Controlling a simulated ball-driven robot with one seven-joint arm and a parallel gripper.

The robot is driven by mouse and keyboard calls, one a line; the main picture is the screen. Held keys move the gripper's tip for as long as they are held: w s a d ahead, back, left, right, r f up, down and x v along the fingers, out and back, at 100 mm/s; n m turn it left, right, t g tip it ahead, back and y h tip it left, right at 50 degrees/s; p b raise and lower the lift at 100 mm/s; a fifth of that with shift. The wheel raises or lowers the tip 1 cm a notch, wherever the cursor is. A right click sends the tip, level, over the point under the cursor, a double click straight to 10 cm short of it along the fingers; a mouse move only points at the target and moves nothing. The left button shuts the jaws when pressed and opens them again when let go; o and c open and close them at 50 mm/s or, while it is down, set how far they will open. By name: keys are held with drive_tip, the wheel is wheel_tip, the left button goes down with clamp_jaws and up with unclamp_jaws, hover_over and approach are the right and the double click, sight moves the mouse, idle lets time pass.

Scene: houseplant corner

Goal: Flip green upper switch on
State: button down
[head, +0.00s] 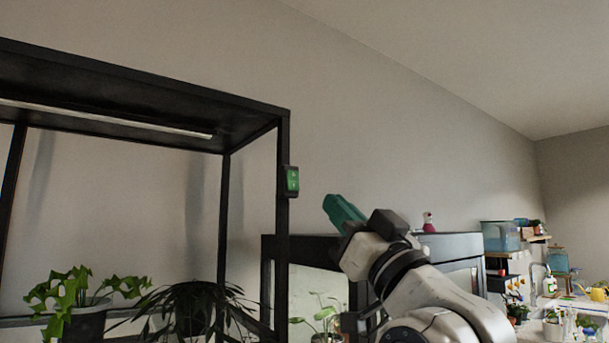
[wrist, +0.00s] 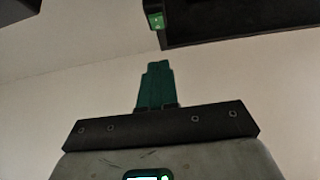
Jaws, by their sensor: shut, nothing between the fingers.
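The green upper switch (head: 292,181) is mounted on the front right post of the black rack, high up near the rack's top. It also shows in the wrist view (wrist: 156,20) at the top, beside the dark rack top. My gripper (head: 333,205), with teal fingers, is to the right of the switch and slightly lower, apart from it. In the wrist view the fingers (wrist: 157,68) are shut together with nothing between them, pointing up toward the switch with a gap of bare wall between.
The black rack (head: 284,150) with a light strip (head: 120,120) under its top fills the left. Leafy plants (head: 80,292) stand inside it. A dark cabinet (head: 455,243) is behind my arm. Shelves and a cluttered table are at the far right. Space around the switch is clear.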

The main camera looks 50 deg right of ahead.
sight(294, 182)
drive_tip(key=w+r+p, duration=0.1)
drive_tip(key=w, duration=0.1)
drive_tip(key=w+d+r+p, duration=0.1)
drive_tip(key=w+p, duration=0.1)
drive_tip(key=w, duration=0.1)
drive_tip(key=w+d+r+p, duration=0.1)
drive_tip(key=w+p, duration=0.1)
drive_tip(key=shift+w+d+r, duration=0.1)
drive_tip(key=shift+w+r, duration=0.15)
drive_tip(key=shift+w, duration=0.15)
drive_tip(key=shift+w+d+f, duration=0.1)
drive_tip(key=shift+w, duration=0.3)
